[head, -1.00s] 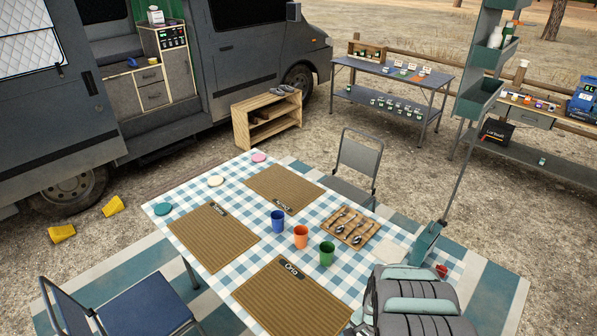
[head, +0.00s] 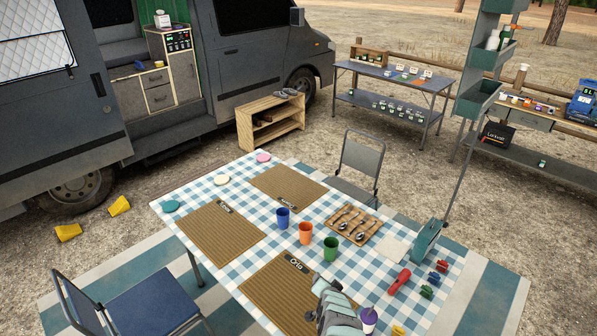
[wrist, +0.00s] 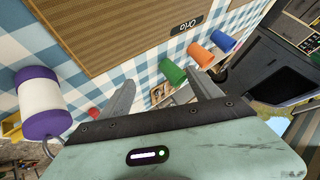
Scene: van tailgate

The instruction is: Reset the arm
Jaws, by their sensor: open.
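My gripper (wrist: 163,98) is open in the wrist view, with nothing between its two fingers. In the head view my arm (head: 338,308) shows at the bottom edge, over the near side of the checkered table (head: 235,187); the fingertips are not clear there. The green cup (head: 330,249), orange cup (head: 305,233) and blue cup (head: 283,217) stand upright near the table's middle, apart from the gripper. A purple and white container (head: 367,320) stands close to the right of my arm; it shows large at left in the wrist view (wrist: 42,103).
Several woven placemats (head: 222,234) lie on the table, one labelled Orla (head: 280,295). A wooden cutlery tray (head: 352,224) lies beside the cups. A red cylinder (head: 400,280), coloured clips (head: 437,279) and a teal holder (head: 427,240) are at the right end. Chairs (head: 360,165) flank the table.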

